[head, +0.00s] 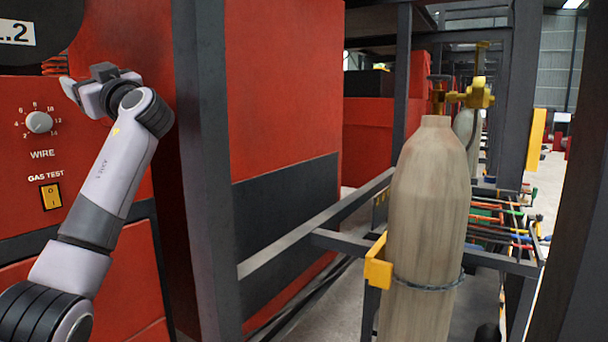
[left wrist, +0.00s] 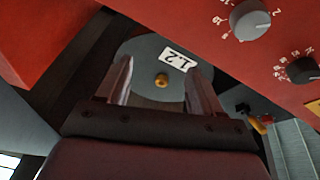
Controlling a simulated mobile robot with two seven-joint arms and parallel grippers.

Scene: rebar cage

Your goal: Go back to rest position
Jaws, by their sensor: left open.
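My left gripper (head: 72,92) is raised at the far left of the head view, in front of the red welding machine (head: 110,190). It is close to the panel's upper part, above and right of the WIRE knob (head: 38,122). In the left wrist view my left gripper (left wrist: 160,72) has its two fingers apart with nothing held between them. Beyond the fingers is a grey disc (left wrist: 140,55) with a 1.2 label and a brass hub (left wrist: 161,80). Whether the fingers touch anything cannot be told. My right gripper is in neither view.
A dark steel post (head: 208,170) stands just right of my left arm. A tan gas cylinder (head: 428,220) with a brass valve (head: 478,95) stands at centre right, chained to a frame. A yellow-black switch (head: 50,196) sits on the panel below the gripper.

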